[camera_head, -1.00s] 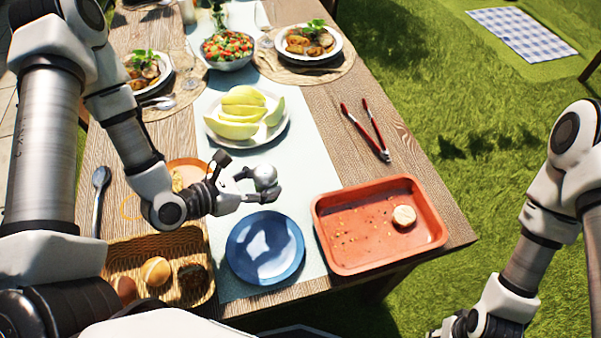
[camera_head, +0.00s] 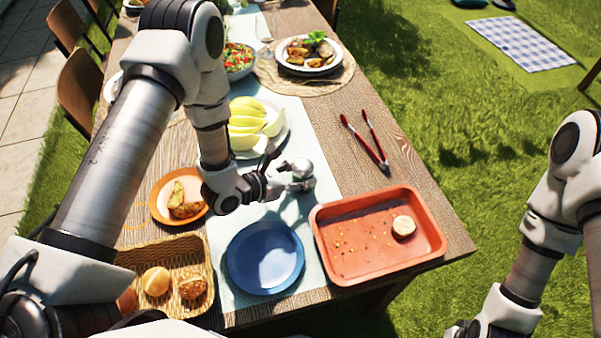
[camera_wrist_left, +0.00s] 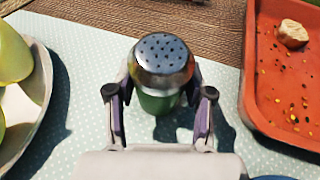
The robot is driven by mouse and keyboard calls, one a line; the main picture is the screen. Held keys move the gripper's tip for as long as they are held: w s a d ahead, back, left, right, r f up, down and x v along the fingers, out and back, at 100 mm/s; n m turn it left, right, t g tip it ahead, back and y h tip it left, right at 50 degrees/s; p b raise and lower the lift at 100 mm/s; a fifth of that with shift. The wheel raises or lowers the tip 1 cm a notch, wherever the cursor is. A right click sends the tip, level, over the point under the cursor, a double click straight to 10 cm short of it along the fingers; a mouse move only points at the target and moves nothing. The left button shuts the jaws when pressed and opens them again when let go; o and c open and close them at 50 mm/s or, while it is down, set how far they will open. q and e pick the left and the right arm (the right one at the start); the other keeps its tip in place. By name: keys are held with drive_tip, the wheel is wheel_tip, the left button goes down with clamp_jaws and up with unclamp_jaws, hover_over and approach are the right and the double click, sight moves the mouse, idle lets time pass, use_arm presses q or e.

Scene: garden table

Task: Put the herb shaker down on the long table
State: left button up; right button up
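The herb shaker (camera_head: 301,169) has a perforated metal cap and a greenish body. In the left wrist view the shaker (camera_wrist_left: 161,65) is upright between the two fingers of my left gripper (camera_wrist_left: 162,88), which press against its sides near the cap. In the head view my left gripper (camera_head: 290,182) holds it over the pale runner (camera_head: 325,228) of the long table (camera_head: 395,157), between the melon plate and the blue plate. I cannot tell whether its base touches the runner. My right gripper is out of view; only its arm shows.
A blue plate (camera_head: 265,258) lies just in front, and a red tray (camera_head: 345,266) with a pale round piece stands to the right. The melon plate (camera_head: 283,140) is behind. Red tongs (camera_head: 369,145) lie beyond the tray. A bread basket (camera_head: 212,300) is front left.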

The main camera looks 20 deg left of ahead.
use_arm(q)
drive_tip(key=o, duration=0.4)
drive_tip(key=shift+r, duration=0.15)
drive_tip(key=v, duration=1.1)
drive_tip(key=shift+a, duration=0.1)
drive_tip(key=shift+s+a+r, duration=0.1)
drive_tip(key=shift+s+a, duration=0.1)
drive_tip(key=shift+s, duration=0.2)
